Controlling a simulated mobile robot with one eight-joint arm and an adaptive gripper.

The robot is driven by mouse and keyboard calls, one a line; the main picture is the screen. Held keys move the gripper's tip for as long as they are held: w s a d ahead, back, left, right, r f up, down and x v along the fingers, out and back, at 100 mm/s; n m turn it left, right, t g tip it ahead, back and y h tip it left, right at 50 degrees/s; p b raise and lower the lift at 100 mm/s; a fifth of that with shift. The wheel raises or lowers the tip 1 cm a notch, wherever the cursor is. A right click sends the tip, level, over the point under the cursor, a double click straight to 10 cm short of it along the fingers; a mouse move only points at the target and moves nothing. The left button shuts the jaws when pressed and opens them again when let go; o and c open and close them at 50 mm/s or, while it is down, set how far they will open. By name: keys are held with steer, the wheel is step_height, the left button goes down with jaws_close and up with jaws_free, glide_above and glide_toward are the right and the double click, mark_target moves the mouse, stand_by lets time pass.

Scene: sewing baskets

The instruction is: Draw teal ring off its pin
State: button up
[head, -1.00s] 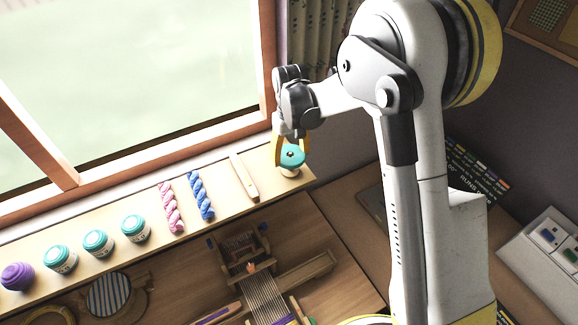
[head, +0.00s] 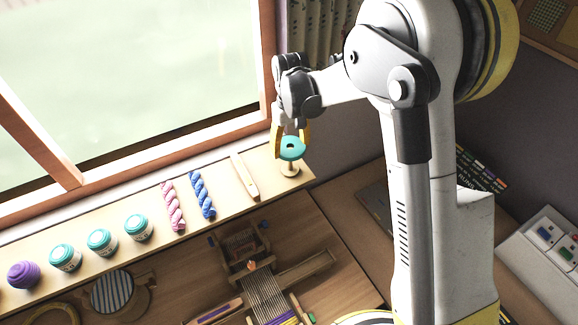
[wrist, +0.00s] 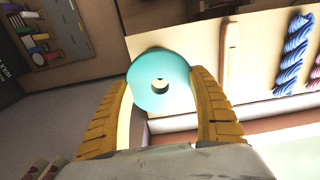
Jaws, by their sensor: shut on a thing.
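The teal ring (head: 291,153) is a flat disc with a central hole, at the right end of the windowsill. My gripper (head: 290,146) is shut on it, one yellow finger at each side. In the wrist view the ring (wrist: 147,92) sits between the fingertips of my gripper (wrist: 161,88). A small pale pin stand (head: 290,171) stands on the sill directly below the ring, with its base and lower stem showing. The ring hides the top of the pin, so I cannot tell whether the tip is clear of the hole.
On the sill (head: 227,204) to the left lie a wooden stick (head: 244,177), a blue skein (head: 202,195) and a pink skein (head: 172,206), then several teal jars and a purple ball (head: 24,275). A small loom (head: 262,285) is on the desk below. The window is behind.

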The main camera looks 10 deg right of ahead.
steer(key=shift+r, duration=0.15)
steer(key=shift+r+p, duration=0.85)
steer(key=shift+r, duration=1)
